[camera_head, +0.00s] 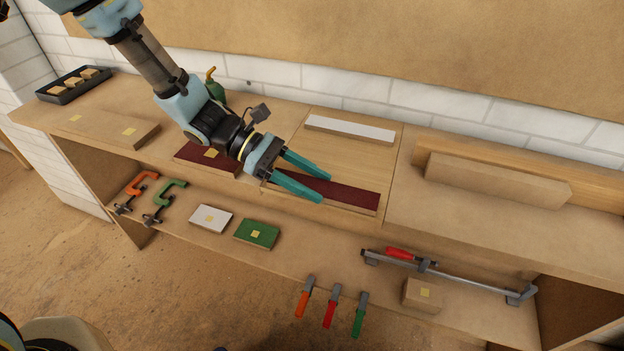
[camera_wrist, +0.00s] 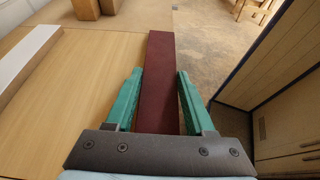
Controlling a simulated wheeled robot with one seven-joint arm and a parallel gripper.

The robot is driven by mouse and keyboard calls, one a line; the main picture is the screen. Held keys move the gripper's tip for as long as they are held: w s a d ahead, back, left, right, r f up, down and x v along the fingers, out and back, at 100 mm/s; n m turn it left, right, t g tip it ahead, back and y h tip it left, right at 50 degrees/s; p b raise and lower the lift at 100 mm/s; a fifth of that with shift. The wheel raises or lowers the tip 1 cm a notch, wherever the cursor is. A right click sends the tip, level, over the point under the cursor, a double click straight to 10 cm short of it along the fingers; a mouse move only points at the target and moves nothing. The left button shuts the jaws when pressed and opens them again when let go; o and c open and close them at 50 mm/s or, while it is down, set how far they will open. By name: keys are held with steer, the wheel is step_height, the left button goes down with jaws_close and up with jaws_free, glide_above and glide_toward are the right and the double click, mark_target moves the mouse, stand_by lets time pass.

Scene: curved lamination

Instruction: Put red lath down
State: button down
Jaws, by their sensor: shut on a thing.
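The red lath (camera_head: 350,195) is a long dark red strip lying along the front edge of a light wooden panel (camera_head: 340,154). My gripper (camera_head: 326,188) is shut on it, with one green finger on each side. In the wrist view the lath (camera_wrist: 160,75) runs straight away between the fingers (camera_wrist: 160,92). The near part of the lath is hidden by my gripper in the head view. I cannot tell whether its underside touches the panel. A white lath (camera_head: 350,130) lies at the back of the panel.
A wooden block (camera_head: 490,180) stands on the right. The lower shelf holds clamps (camera_head: 160,202), a white block (camera_head: 211,218) and a green block (camera_head: 257,234). A bar clamp (camera_head: 450,276) is at right.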

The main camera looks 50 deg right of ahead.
steer(key=shift+f, duration=0.1)
steer(key=shift+c, duration=1.3)
jaws_free()
steer(key=shift+w, duration=0.15)
steer(key=b+v, duration=0.3)
steer(key=v, duration=0.8)
steer(key=shift+w+a+r, duration=0.15)
steer(key=shift+w+r, duration=0.15)
